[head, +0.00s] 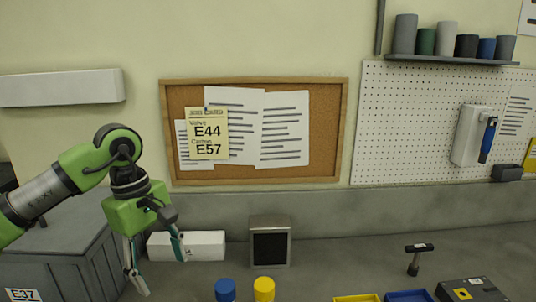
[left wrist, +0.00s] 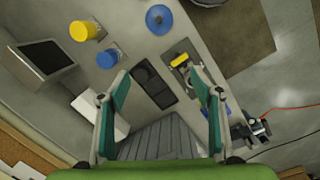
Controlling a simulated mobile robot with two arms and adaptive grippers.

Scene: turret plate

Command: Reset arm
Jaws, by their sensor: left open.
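My left gripper (head: 156,264) is open and empty, with its arm coming in from the left and its fingers pointing down. In the head view it hangs in front of a white box (head: 205,245) on the counter. The left wrist view shows its two fingers (left wrist: 162,112) spread wide, with nothing between them but the counter and a grey ribbed surface below. My right gripper is not in view.
A small dark screen (head: 270,247), a blue cylinder (head: 226,290) and a yellow cylinder (head: 264,288) stand right of the gripper. Yellow and blue trays (head: 408,296) and a black-handled tool (head: 414,259) are farther right. A corkboard (head: 335,130) hangs behind.

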